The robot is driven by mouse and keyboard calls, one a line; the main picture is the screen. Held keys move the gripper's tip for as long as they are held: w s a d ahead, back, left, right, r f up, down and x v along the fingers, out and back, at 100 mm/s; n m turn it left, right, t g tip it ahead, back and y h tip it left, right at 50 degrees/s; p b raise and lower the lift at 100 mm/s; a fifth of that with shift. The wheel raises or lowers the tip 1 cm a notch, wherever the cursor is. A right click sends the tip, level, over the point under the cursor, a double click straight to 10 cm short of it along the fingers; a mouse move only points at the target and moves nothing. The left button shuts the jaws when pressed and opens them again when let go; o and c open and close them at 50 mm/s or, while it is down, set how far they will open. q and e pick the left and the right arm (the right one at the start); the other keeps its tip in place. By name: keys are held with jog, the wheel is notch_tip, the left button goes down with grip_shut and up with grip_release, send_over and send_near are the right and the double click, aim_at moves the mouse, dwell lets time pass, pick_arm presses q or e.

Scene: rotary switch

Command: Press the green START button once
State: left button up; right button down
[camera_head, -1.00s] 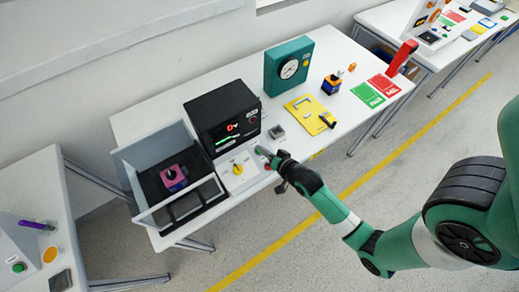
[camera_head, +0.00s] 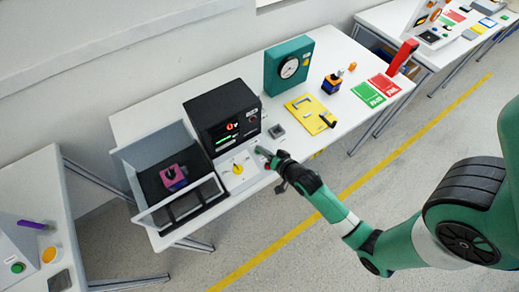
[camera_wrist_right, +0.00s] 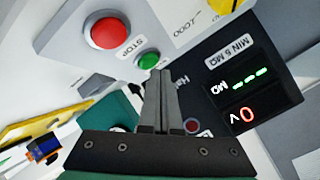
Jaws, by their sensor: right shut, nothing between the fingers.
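The green START button (camera_wrist_right: 149,61) shows in the right wrist view, on a pale sloped panel beside the larger red STOP button (camera_wrist_right: 105,30). My right gripper (camera_wrist_right: 161,74) is shut and empty. Its tips appear right next to the green button in that view; I cannot tell whether they touch it. In the head view, my right gripper (camera_head: 263,152) is at the right side of the control panel (camera_head: 228,185) with the yellow rotary knob (camera_head: 238,169), and it hides the buttons there. My left gripper is not in view.
The black tester (camera_head: 215,106) with a lit display stands behind the panel. An open guard box (camera_head: 147,213) holding a pink part (camera_head: 173,176) is to the left. A small grey block (camera_head: 276,131), yellow plate (camera_head: 306,117) and teal gauge box (camera_head: 283,66) are to the right.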

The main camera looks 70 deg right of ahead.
jog(key=shift+w+d+f+b, duration=0.15)
jog(key=shift+f+b, duration=0.15)
jog(key=shift+f, duration=0.2)
dwell(0.7)
jog(key=shift+s+a+r+p, duration=0.1)
jog(key=shift+r+p, duration=0.35)
jog(key=shift+p, duration=0.05)
jog(key=shift+s+a+r+p, duration=0.1)
jog(key=shift+r+p, duration=0.3)
jog(key=shift+p, duration=0.05)
jog(key=shift+r, duration=0.1)
jog(key=r+p, duration=0.1)
jog(key=s+r+p, duration=0.1)
jog(key=r+p, duration=0.1)
jog(key=a+r+p, duration=0.1)
jog(key=p, duration=0.1)
jog(key=shift+s+r, duration=0.15)
jog(key=shift+r, duration=0.15)
dwell(0.6)
